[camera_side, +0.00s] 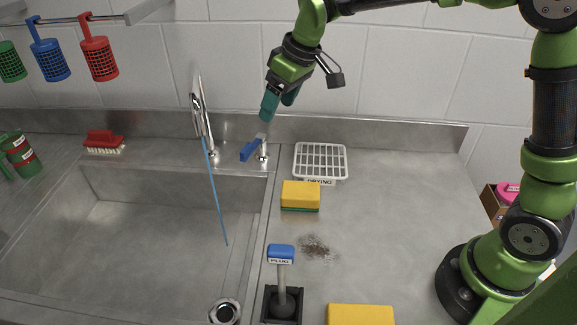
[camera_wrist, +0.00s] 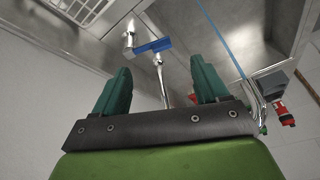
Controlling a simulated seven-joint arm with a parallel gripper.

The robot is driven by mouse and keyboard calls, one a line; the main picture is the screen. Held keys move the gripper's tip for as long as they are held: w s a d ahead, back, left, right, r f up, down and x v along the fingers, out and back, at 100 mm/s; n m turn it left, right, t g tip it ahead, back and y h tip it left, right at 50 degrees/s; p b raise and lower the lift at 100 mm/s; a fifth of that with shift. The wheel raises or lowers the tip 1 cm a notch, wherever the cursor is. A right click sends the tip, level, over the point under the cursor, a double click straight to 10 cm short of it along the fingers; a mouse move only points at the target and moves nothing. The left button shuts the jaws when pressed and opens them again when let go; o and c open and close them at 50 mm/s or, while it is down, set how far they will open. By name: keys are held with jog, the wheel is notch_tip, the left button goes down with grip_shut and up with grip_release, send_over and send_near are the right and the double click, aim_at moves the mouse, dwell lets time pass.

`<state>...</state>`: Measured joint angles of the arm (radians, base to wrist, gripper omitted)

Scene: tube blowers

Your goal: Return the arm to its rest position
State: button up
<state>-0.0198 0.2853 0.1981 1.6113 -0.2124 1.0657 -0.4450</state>
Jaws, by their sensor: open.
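My gripper (camera_side: 277,106) hangs above the back of the counter, just over the tap's blue lever (camera_side: 251,149). Its two teal fingers point down and are spread apart with nothing between them. In the wrist view my gripper (camera_wrist: 160,78) shows both fingers, with the blue lever (camera_wrist: 153,46) beyond the gap between them. The fingers look apart from the lever. The metal faucet (camera_side: 201,110) stands left of the gripper, and a thin blue stream (camera_side: 215,190) runs from it into the sink.
A white drying rack (camera_side: 320,160), a yellow sponge (camera_side: 300,194) and dark crumbs (camera_side: 318,246) lie on the counter. A red brush (camera_side: 104,141) lies behind the sink (camera_side: 150,245). The right counter is mostly clear.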

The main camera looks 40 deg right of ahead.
jog(key=s+d+r+m+t, duration=0.1)
jog(key=s+d+m, duration=0.2)
jog(key=s, duration=0.8)
jog(key=s+d+r+m+t, duration=0.1)
jog(key=s+d+m, duration=0.3)
jog(key=s, duration=0.8)
jog(key=shift+s+d+r+m+t, duration=0.15)
jog(key=shift+d+r+m+t, duration=0.2)
jog(key=shift+t, duration=0.45)
